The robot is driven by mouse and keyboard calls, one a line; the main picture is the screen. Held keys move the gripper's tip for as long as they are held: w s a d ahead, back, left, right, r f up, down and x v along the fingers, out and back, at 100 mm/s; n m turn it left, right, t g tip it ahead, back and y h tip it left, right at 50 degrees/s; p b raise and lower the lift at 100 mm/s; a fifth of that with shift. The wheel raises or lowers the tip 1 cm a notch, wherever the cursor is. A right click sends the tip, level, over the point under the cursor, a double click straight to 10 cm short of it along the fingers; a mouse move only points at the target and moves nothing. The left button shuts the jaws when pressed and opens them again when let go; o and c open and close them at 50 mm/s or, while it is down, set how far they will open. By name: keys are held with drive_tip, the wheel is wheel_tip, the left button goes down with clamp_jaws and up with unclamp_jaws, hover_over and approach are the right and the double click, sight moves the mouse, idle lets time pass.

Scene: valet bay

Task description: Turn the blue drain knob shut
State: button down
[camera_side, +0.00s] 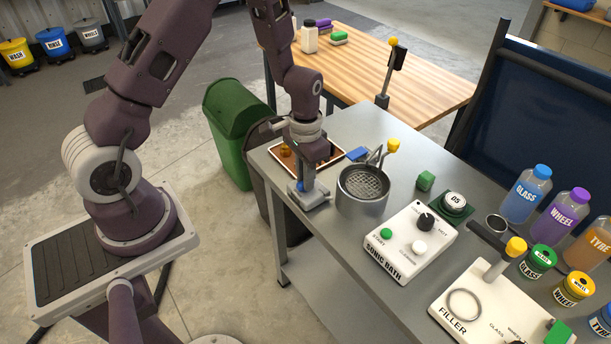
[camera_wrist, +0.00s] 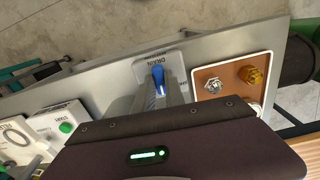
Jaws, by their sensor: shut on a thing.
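The blue drain knob (camera_wrist: 158,80) sits on a pale plate labelled DRAIN (camera_wrist: 147,62) near the bench edge. In the wrist view it is a rounded blue lever between my fingers. In the side view only a small bit of blue (camera_side: 299,186) shows at the plate. My gripper (camera_wrist: 161,92) points down over the plate with its fingers closed around the knob, one on each side. In the side view my gripper (camera_side: 307,182) is low at the bench's near left part. Part of the knob is hidden by the fingers and wrist.
A brown tray (camera_side: 325,164) with metal fittings lies close behind my gripper. A round metal basin (camera_side: 362,208) with a mesh basket stands just to its right. The sonic bath panel (camera_side: 412,246), filler panel (camera_side: 465,300) and bottles (camera_side: 525,195) are farther right. A green bin (camera_side: 230,125) stands left of the bench.

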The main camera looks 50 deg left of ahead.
drive_tip(key=n, duration=0.4)
drive_tip(key=shift+w+r+n, duration=0.1)
drive_tip(key=shift+n, duration=2.6)
drive_tip(key=c, duration=1.4)
unclamp_jaws()
wheel_tip(320, 180, up, 7)
drive_tip(key=shift+r, duration=0.1)
